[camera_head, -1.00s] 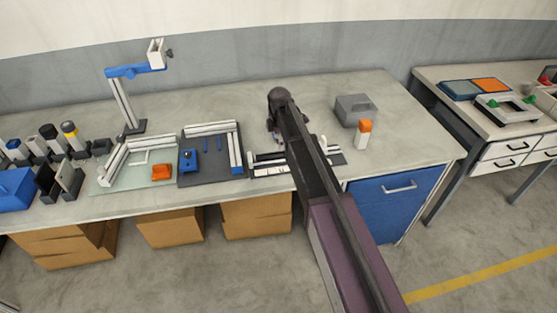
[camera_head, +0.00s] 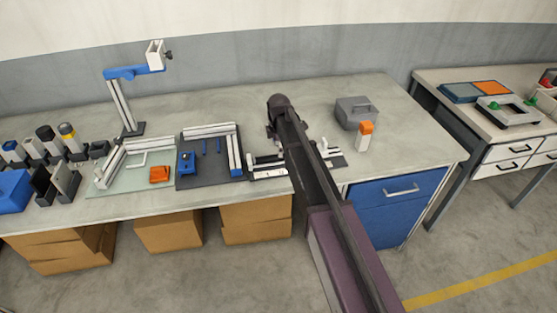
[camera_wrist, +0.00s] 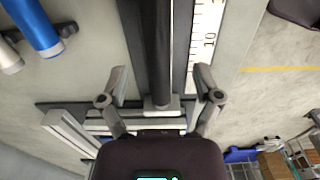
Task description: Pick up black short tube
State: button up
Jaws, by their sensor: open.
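A dark, long cylinder (camera_wrist: 157,45), which looks like the black tube, runs up the middle of the wrist view in a grey channel beside a white ruler. My gripper (camera_wrist: 162,86) is open, with one finger on each side of this cylinder. Whether the fingers touch anything, and how high they are above it, I cannot tell. In the head view my arm hides the gripper and part of the ruler fixture (camera_head: 268,173). Another upright tube with a black top (camera_head: 46,132) stands among several tubes at the far left of the bench.
A dark tray (camera_head: 210,175) with blue rods lies left of the fixture. A blue rod (camera_wrist: 34,25) shows at the left of the wrist view. A grey box (camera_head: 355,112) and an orange-topped white bottle (camera_head: 364,140) stand right of my arm.

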jog(key=shift+w+a+f+b, duration=0.1)
jog(key=shift+f+b, duration=1.75)
jog(key=shift+f, duration=0.25)
grip_shut()
